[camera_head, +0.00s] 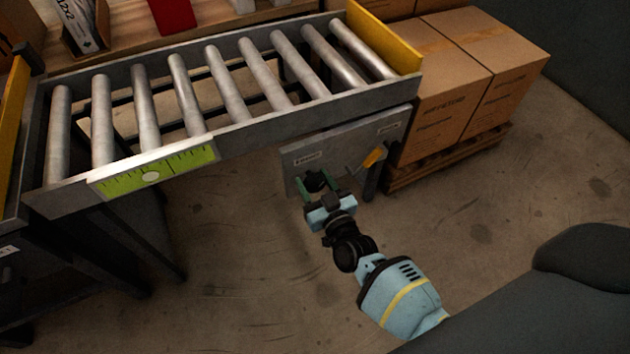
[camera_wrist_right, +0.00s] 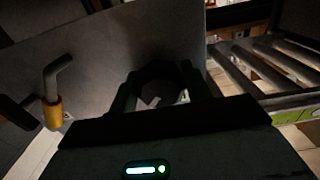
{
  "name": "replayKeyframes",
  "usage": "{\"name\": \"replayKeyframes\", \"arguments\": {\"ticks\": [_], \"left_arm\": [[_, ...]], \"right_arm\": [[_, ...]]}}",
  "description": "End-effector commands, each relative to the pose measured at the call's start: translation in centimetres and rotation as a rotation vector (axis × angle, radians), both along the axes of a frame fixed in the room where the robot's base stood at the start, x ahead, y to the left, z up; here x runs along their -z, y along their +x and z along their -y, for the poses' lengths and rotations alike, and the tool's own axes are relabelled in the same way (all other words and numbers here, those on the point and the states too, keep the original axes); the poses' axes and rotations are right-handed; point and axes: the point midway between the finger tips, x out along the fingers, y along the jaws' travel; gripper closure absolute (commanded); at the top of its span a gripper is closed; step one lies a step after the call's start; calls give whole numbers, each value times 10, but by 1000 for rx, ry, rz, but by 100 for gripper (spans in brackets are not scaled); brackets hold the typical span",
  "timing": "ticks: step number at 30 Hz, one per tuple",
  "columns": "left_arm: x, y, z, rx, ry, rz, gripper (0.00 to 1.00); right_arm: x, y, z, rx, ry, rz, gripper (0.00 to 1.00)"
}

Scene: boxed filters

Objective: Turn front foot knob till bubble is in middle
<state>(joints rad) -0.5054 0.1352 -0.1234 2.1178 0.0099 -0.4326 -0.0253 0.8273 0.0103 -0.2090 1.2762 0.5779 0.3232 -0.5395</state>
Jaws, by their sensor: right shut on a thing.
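A dark knob (camera_head: 315,181) sits on the grey panel (camera_head: 345,148) under the roller conveyor's right end. My right gripper (camera_head: 318,186) is shut on this knob, with one finger on each side. In the right wrist view the dark, faceted knob (camera_wrist_right: 158,84) shows between the two fingers (camera_wrist_right: 160,98). The green level strip (camera_head: 190,163) is on the conveyor's front rail at the left. Its pale round bubble (camera_head: 151,177) lies near the strip's middle; the fine marks are too small to read exactly. My left gripper is not in view.
A yellow-sleeved bent lever (camera_head: 372,157) is on the panel, just right of the knob; it also shows in the right wrist view (camera_wrist_right: 53,110). Cardboard boxes (camera_head: 440,85) stand on a pallet (camera_head: 450,160) at the right. The conveyor rollers (camera_head: 228,85) are bare. The floor in front is clear.

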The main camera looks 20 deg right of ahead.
Motion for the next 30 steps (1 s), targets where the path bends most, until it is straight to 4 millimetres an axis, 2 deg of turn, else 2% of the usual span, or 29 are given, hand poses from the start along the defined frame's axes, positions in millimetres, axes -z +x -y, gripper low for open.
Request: {"name": "replayKeyframes", "arguments": {"ticks": [6,15,30], "left_arm": [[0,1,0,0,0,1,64],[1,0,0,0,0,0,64],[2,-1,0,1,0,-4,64]], "right_arm": [[1,-1,-1,0,198,-8,74],[1,-1,-1,0,404,-15,74],[1,-1,-2,0,525,-20,74]]}}
